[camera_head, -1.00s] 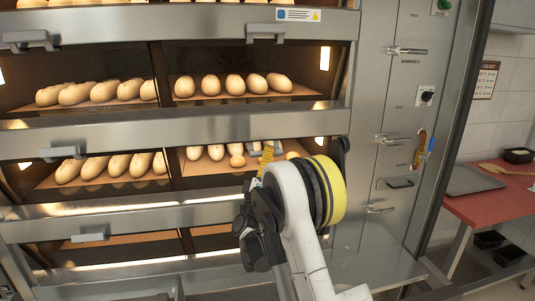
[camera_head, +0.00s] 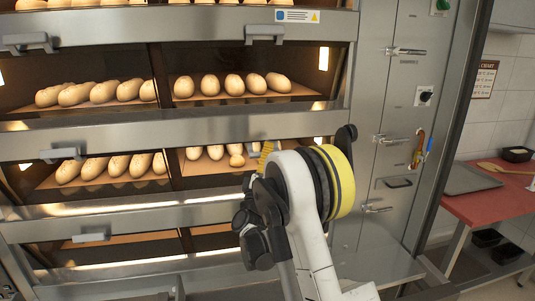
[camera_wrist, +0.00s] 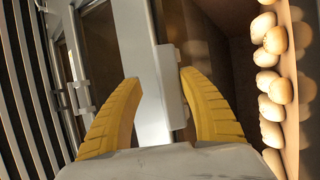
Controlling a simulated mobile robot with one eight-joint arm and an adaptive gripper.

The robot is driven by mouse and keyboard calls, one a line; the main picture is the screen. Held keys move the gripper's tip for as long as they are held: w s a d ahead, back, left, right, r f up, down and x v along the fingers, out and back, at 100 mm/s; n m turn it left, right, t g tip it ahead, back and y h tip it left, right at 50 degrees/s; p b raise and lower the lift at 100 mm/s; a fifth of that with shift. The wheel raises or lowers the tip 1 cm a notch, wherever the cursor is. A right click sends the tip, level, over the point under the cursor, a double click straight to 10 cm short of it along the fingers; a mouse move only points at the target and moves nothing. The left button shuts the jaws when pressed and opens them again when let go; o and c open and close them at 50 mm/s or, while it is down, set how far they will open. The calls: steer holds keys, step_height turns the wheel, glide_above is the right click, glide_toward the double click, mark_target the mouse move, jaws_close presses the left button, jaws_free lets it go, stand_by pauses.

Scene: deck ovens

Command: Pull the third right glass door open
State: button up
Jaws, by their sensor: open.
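The right glass door (camera_head: 211,170) of the lower bread-filled deck, which I take as the third, shows several loaves behind it. My arm covers its right part and its handle in the head view. In the wrist view a grey bar handle (camera_wrist: 169,88) on a metal door frame lies between the two yellow fingers of my gripper (camera_wrist: 160,78). The fingers are apart, one on each side of the handle. I cannot tell whether either touches it. In the head view only a bit of yellow finger (camera_head: 265,157) shows; the rest is hidden behind my wrist.
The right door above has its own handle (camera_head: 264,34). A left door handle (camera_head: 62,154) is on the same deck. A steel panel (camera_head: 385,225) with latches and knobs stands right of the doors. A red table (camera_head: 490,207) with a tray (camera_head: 472,179) is at the far right.

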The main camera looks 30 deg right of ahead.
steer(key=v, duration=1.2)
